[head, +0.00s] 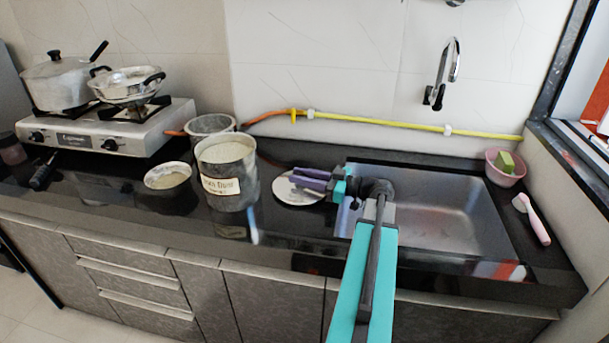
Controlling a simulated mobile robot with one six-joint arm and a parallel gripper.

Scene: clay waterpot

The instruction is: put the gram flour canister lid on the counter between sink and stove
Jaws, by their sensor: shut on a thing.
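The gram flour canister (228,188) is a grey metal tin with a pale label, standing upright on the black counter (275,238), with its top open. A round pale lid (298,197) is just right of the canister, left of the sink. It is flat, at or just above the counter; I cannot tell whether it touches. My gripper (293,180) comes in from the right with its purple fingers shut on the lid, partly covering it. The sink (455,222) is to the right, and the silver stove (125,130) is at the left with pots on it.
A pale-topped bowl (168,178) stands left of the canister, and another container (211,125) is behind it. A yellow hose (390,123) runs along the wall. A faucet (443,72) hangs over the sink. A pink basket (505,171) and a brush (533,220) are at the right.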

